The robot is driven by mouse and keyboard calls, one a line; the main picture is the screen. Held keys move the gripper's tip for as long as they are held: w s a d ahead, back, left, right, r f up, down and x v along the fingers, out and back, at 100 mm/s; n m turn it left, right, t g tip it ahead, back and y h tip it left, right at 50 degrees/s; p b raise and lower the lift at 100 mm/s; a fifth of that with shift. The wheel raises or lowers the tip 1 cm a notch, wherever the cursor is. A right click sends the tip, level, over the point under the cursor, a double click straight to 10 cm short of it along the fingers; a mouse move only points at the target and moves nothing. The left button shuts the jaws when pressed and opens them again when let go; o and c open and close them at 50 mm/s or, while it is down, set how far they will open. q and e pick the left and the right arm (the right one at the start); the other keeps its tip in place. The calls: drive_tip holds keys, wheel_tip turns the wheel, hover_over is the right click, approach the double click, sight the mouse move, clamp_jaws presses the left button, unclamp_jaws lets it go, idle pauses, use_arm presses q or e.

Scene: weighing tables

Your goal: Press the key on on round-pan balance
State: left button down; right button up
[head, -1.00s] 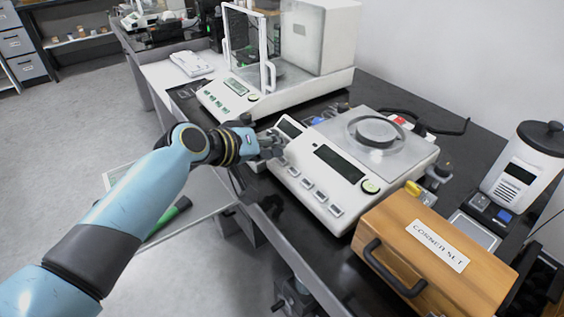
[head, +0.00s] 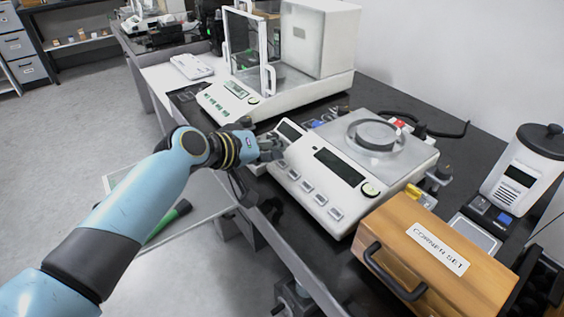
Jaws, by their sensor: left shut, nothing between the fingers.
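The round-pan balance (head: 402,177) is a white unit in the middle of the head view. A round metal pan (head: 373,135) with a raised ring sits on its top. My left gripper (head: 272,149) is shut and empty at the balance's left front corner, near the leftmost key. I cannot tell whether the fingertips touch it. My right gripper is out of view.
A balance with a glass-sided enclosure (head: 236,101) stands behind to the left. A small device with a dark display (head: 289,130) sits close beside my gripper. A wooden box labelled "CORNER SET" (head: 416,233) stands close in front at right. A white canister (head: 520,172) is further right.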

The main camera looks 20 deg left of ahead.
use_arm(q)
drive_tip(key=shift+w+d+f+b, duration=0.1)
drive_tip(key=shift+f+b, duration=0.25)
drive_tip(key=shift+f, duration=0.1)
drive_tip(key=shift+w+f+b, duration=0.1)
drive_tip(key=shift+f+b, duration=0.2)
drive_tip(key=shift+f, duration=0.05)
idle(0.6)
idle(0.4)
drive_tip(key=shift+s+r+p, duration=0.2)
drive_tip(key=shift+r+p, duration=0.6)
drive_tip(key=r+p, duration=0.3)
drive_tip(key=s+a+r+p, duration=0.1)
drive_tip(key=shift+s+r+p, duration=0.1)
drive_tip(key=shift+r+p, duration=0.25)
drive_tip(key=shift+r, duration=0.05)
idle(0.4)
